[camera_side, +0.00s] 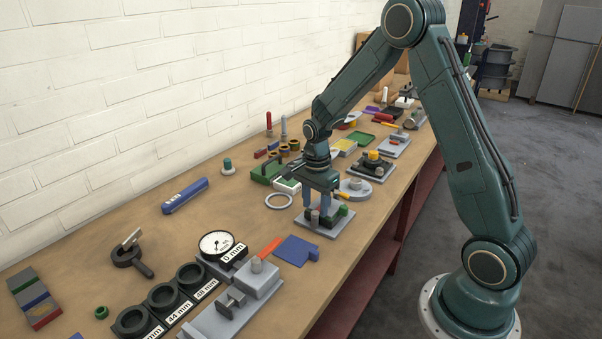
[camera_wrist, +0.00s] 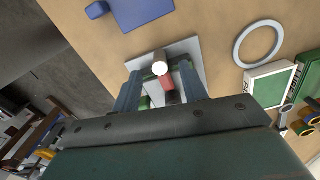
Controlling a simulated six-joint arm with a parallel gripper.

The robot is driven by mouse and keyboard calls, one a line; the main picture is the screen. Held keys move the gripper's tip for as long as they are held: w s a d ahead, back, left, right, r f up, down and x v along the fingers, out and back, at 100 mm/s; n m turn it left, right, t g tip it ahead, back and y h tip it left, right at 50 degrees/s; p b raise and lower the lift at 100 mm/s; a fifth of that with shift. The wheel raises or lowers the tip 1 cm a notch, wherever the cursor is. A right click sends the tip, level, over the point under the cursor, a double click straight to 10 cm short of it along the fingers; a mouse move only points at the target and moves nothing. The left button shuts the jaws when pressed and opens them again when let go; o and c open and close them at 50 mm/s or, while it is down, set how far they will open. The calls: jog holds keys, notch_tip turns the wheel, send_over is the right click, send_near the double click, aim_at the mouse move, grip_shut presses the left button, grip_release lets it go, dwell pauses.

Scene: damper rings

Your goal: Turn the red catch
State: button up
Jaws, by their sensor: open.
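The red catch (camera_wrist: 167,83) shows in the wrist view as a short red piece on a small fixture, beside a pale-topped round post (camera_wrist: 160,63). The fixture stands on a light grey base plate (camera_wrist: 187,50), with green parts partly hidden by my fingers. In the side view the base plate (camera_side: 325,231) lies near the front edge of the bench, with a grey post (camera_side: 315,217) and a green knob (camera_side: 342,210); I cannot make out the red catch there. My gripper (camera_side: 322,205) is open and points down over the fixture. In the wrist view its fingers (camera_wrist: 161,88) stand either side of the catch, apparently apart from it.
A pale ring (camera_side: 279,201) and a green and white box (camera_side: 287,186) lie just left of the fixture. A blue plate (camera_side: 297,250) lies in front, and a round grey base (camera_side: 355,189) stands close behind. Bare bench (camera_side: 190,240) lies farther left.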

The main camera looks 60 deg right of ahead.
jog(key=shift+r, duration=0.45)
dwell(0.3)
jog(key=shift+r, duration=2.9)
jog(key=s+a+r+n+t, duration=0.1)
jog(key=s+a+r+n, duration=0.3)
jog(key=s+r+n, duration=0.15)
jog(key=s+a+r+n+t, duration=0.2)
jog(key=s+a+r+n, duration=0.2)
jog(key=r, duration=0.3)
jog(key=s+a+r+n+t, duration=0.1)
jog(key=s+a+n, duration=0.1)
jog(key=s+n, duration=0.3)
jog(key=s+a+r+n+t, duration=0.1)
jog(key=s+a+r+n, duration=0.1)
jog(key=s+n, duration=0.3)
jog(key=s, duration=0.2)
jog(key=shift+s+r+t, duration=0.25)
jog(key=shift+s+t, duration=0.05)
jog(key=shift+s, duration=0.05)
